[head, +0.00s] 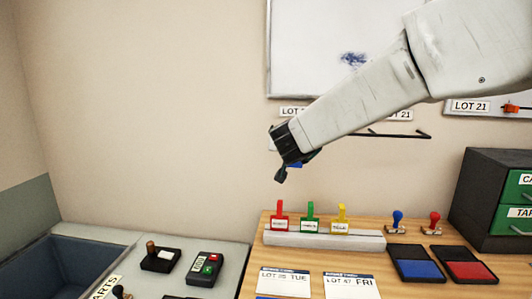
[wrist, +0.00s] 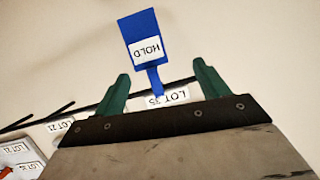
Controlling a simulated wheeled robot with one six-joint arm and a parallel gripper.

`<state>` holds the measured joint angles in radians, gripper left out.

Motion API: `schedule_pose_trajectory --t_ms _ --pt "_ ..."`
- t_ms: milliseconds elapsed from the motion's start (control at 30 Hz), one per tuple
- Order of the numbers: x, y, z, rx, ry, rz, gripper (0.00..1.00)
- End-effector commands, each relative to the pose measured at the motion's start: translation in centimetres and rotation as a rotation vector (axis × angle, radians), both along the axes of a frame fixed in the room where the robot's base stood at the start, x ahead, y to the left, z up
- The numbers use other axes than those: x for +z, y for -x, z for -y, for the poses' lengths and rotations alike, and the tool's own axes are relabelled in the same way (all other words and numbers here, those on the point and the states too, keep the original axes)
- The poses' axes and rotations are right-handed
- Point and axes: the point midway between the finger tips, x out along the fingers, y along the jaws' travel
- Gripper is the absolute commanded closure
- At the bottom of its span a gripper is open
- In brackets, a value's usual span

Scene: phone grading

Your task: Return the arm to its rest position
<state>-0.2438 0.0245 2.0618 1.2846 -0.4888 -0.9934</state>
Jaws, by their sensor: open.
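My arm (head: 365,102) reaches in from the upper right of the head view, angled down to the left in front of the wall. My gripper (head: 283,172) is at its end, above and behind the coloured tags. In the wrist view my gripper (wrist: 161,75) has its two green fingers spread apart. A blue tag marked HOLD (wrist: 140,30) shows beyond and between the fingers, with a gap on both sides.
A rack (head: 325,240) with red, green and yellow tags stands on the wooden desk below. Two stamps, blue and red ink pads (head: 418,269), and a dark drawer cabinet (head: 475,205) are at right. A dark rail (head: 395,135) runs along the wall behind my arm.

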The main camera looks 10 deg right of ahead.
Motion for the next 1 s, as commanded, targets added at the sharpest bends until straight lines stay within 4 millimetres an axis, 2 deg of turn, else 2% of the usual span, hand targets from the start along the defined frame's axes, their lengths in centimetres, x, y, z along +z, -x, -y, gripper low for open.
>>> schedule_pose_trajectory --t_ms 67,167,267,367,400,467,533,600,733,833,900,1000 --pt "-1.4 0.1 -2.2 0.093 -0.067 -0.032 0.26" --pt "-3.7 2.2 -5.9 0.273 -0.164 -0.128 0.26" --pt "-5.4 7.0 -8.4 0.443 -0.243 -0.277 0.26" --pt "-7.2 13.5 -8.8 0.554 -0.285 -0.474 0.26" --pt "-7.9 16.4 -8.4 0.579 -0.289 -0.564 0.26" --pt "-9.0 20.8 -7.3 0.592 -0.285 -0.694 0.26" --pt "-10.0 25.8 -5.4 0.577 -0.266 -0.840 0.26" --pt "-10.8 30.6 -3.0 0.534 -0.234 -0.971 0.26" --pt "-11.7 38.5 1.9 0.406 -0.158 -1.160 0.26" --pt "-11.8 42.2 4.6 0.333 -0.101 -1.208 0.26" --pt "-11.6 43.2 5.5 0.311 -0.077 -1.192 0.26" --pt "-11.2 43.7 5.9 0.297 -0.080 -1.154 0.26"
